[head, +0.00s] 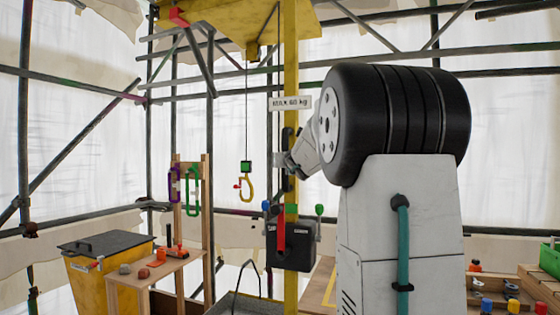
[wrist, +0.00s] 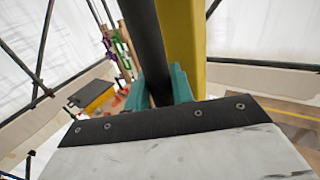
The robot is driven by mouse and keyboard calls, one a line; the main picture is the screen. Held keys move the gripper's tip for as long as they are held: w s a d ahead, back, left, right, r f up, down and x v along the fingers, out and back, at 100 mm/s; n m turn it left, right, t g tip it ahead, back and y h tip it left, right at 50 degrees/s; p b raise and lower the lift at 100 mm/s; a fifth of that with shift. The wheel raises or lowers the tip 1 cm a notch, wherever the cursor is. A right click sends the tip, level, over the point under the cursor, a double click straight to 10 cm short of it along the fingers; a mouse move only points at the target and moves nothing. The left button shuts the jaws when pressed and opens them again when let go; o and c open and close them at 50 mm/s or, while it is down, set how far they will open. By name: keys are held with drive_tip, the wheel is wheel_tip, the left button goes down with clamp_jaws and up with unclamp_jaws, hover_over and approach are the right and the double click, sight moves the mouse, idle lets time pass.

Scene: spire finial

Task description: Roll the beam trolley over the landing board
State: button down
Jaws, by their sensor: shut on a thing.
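My gripper (wrist: 160,92) is shut on a black upright bar (wrist: 146,35) beside the yellow post (wrist: 184,45); its teal fingers sit on either side of the bar. In the head view the black bar (head: 288,138) shows on the post, and my arm partly hides the grip. The yellow beam (head: 225,22) runs overhead. A cable drops from it to a green block (head: 246,167) and a yellow hook (head: 246,190), which hangs empty. I cannot clearly make out the trolley on the beam. A wooden surface (head: 318,285) low behind my arm may be the landing board.
A black control box (head: 292,245) with a red lever is on the post. A wooden bench (head: 165,272), a yellow bin (head: 100,275) and a rack with purple and green carabiners (head: 193,190) stand left. Scaffold poles and white sheeting surround the place.

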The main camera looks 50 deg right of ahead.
drive_tip(key=shift+w+a+r, duration=0.1)
drive_tip(key=shift+w+r, duration=0.1)
drive_tip(key=c, duration=1.3)
unclamp_jaws()
drive_tip(key=shift+w+f, duration=0.1)
drive_tip(key=shift+w, duration=0.1)
drive_tip(key=shift+o, duration=0.2)
drive_tip(key=shift+s, duration=0.1)
drive_tip(key=v, duration=0.7)
drive_tip(key=shift+s+a, duration=0.2)
drive_tip(key=shift+s, duration=0.15)
